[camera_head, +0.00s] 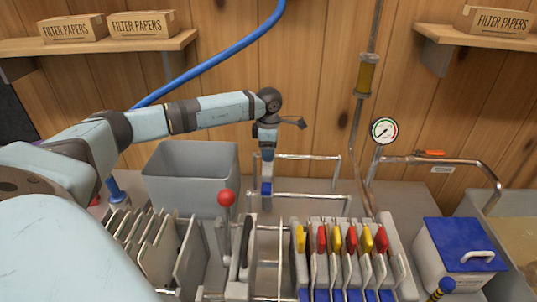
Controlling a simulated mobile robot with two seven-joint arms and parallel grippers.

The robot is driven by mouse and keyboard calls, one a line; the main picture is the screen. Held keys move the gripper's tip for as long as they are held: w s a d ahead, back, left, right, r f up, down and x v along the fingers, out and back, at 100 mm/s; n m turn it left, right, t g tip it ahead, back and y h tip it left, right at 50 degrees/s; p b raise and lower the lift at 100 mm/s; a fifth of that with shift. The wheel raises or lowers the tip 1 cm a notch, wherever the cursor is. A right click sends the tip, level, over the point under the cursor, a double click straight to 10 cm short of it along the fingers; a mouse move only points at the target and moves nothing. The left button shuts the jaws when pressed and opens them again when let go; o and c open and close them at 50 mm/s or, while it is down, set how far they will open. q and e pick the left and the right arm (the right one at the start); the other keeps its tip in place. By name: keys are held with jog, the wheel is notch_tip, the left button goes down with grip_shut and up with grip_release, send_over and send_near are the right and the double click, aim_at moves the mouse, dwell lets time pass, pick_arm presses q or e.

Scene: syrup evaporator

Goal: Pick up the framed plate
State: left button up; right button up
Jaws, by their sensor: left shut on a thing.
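My left gripper (266,189) points straight down behind the press, at the near metal rail of a low rack (300,195). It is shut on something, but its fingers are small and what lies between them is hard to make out. Thin upright plates stand in the press in front: a row with yellow and red tabs (352,240) at right, and pale plates (160,245) at left. I cannot tell which one is the framed plate. My right gripper is not in view.
A grey bin (190,178) stands left of the gripper. A red-knobbed lever (226,198) rises in front. A pressure gauge (384,130) and piping stand at right, above a white box with a blue lid (460,240). A blue hose (225,52) crosses the wall.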

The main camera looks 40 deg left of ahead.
pick_arm(q)
notch_tip(320, 180, up, 20)
jog(key=shift+b, duration=0.4)
dwell(1.2)
